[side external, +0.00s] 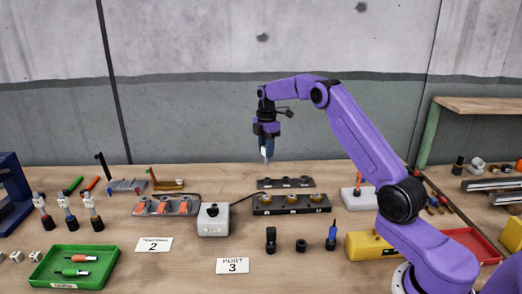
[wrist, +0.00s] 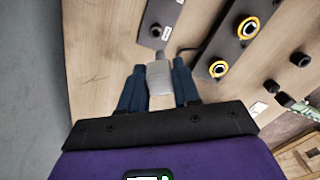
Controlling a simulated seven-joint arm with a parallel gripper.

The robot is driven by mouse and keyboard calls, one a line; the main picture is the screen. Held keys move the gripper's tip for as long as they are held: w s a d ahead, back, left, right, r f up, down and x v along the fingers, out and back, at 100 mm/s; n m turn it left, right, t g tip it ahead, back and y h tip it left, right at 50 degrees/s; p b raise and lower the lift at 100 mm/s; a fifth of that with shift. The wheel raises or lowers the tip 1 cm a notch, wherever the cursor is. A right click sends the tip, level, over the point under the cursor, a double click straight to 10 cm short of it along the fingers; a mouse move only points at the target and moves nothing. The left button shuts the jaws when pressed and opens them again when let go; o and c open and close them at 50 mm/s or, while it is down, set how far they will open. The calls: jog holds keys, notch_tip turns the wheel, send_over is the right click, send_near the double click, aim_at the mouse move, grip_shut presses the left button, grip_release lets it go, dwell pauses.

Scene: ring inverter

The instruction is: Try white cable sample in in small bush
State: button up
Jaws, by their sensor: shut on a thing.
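My gripper (side external: 267,157) is high above the back of the bench, pointing down. In the wrist view its two blue fingers (wrist: 160,88) are shut on the white cable sample (wrist: 159,76), a pale piece with a narrower grey tip. In the side view the sample shows only as a small pale bit between the fingers. The sample is in the air, apart from the fixtures. A dark strip with several bushes (side external: 270,184) lies below. A black block (side external: 291,210) with several brass-ringed bushes stands in front of it. I cannot tell which bush is the small one.
A grey box (side external: 214,219) with a black button stands left of the block. A black piece (side external: 271,240), a small black ring (side external: 301,246) and a blue-tipped piece (side external: 331,237) stand in front. A green tray (side external: 75,267) is front left. Cards lie on the bench.

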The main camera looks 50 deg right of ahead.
jog(key=shift+w+d+f, duration=0.1)
jog(key=shift+d+f, duration=0.2)
jog(key=shift+d, duration=0.3)
jog(key=shift+f, duration=0.1)
jog(key=shift+f, duration=2.6)
jog(key=shift+f, duration=0.5)
jog(key=shift+r, duration=0.1)
jog(key=shift+r, duration=2.6)
